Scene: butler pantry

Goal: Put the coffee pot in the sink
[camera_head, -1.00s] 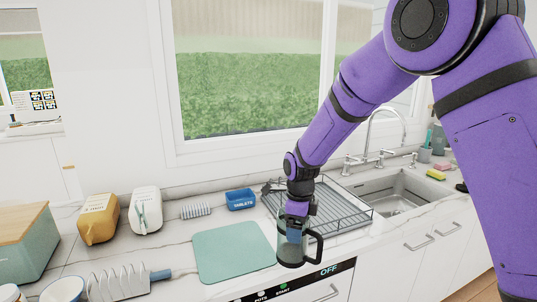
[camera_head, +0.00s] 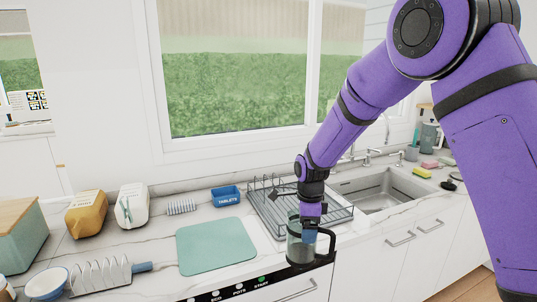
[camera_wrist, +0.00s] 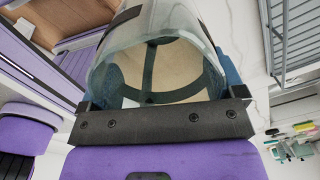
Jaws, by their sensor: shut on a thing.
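The coffee pot (camera_head: 296,249) is a clear glass jug with a black handle and dark base. It hangs from my gripper (camera_head: 309,222) in front of the dish rack, near the counter's front edge. My gripper is shut on the pot near its rim. In the wrist view the pot's glass wall (camera_wrist: 150,40) fills the top middle, above my gripper (camera_wrist: 160,105). The inside of the pot looks empty. The sink (camera_head: 380,190) is a steel basin to the right of the pot, with a tall faucet behind it, partly hidden by my arm.
A green mat (camera_head: 215,246) lies left of the pot. A blue tablets box (camera_head: 225,196) is behind the mat. A yellow sponge (camera_head: 422,172) lies right of the sink. The dishwasher panel (camera_head: 225,293) is below the front edge.

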